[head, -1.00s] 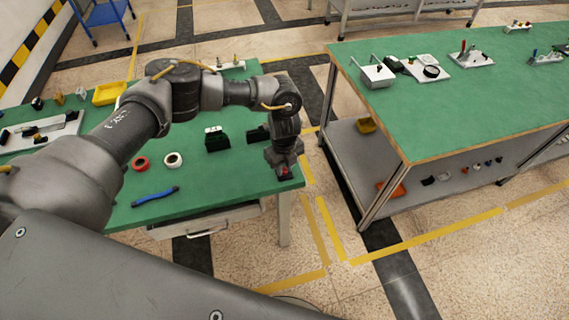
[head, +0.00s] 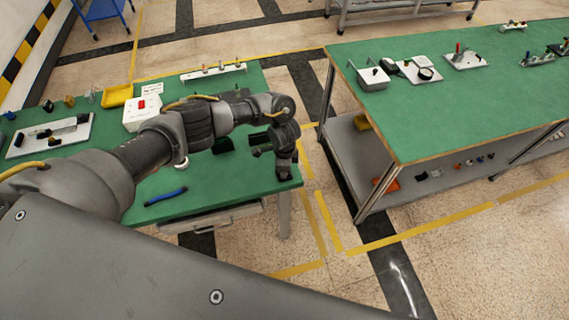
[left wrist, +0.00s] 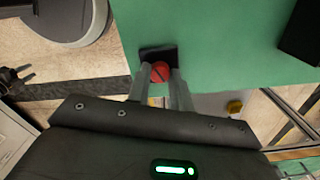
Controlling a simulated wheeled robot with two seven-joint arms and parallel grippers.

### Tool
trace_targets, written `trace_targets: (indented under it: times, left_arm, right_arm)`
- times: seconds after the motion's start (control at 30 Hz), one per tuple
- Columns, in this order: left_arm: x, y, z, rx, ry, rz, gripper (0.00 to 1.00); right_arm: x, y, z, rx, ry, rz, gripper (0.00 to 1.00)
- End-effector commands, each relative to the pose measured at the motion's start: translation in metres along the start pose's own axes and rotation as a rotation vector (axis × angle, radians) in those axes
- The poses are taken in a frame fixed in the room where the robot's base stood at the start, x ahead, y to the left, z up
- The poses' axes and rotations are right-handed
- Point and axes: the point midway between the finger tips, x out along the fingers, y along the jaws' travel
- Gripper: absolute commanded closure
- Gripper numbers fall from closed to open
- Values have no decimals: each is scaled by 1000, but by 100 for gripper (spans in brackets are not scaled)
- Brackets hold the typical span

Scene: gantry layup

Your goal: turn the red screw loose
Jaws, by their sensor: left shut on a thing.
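The red screw (left wrist: 160,71) shows in the left wrist view as a round red head with a dark line across it. It sits at a black block (left wrist: 157,52) on the green table's edge. My left gripper (left wrist: 160,84) has one finger on each side of the screw head and is shut on it. In the head view my left gripper (head: 284,174) points down at the table's right front corner. The screw is hidden there by the gripper.
The green table (head: 225,180) holds a blue-handled tool (head: 166,196), a white box with a red button (head: 142,112) and a yellow tray (head: 117,96). A second green-topped bench (head: 450,110) stands to the right across an aisle.

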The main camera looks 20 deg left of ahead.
Motion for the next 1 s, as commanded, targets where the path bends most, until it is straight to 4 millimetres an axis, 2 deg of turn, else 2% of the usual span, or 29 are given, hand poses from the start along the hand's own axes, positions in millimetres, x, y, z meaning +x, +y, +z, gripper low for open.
trace_targets:
  times: [0.03, 0.1, 0.5, 1.0]
  left_arm:
    - [-5, 0, 1, -46, -2, 0, 100]
    - [-5, 0, 0, -113, -2, 1, 100]
    - [-4, 0, 1, -491, -2, 1, 100]
    - [-1, -2, 0, -856, 1, -2, 100]
  right_arm:
    - [-10, 0, -1, 0, 0, 0, 64]
    - [-17, 0, -2, 0, 0, 0, 64]
    - [-50, 1, -4, 0, 0, 0, 64]
    - [-59, 1, -5, 0, 0, 0, 64]
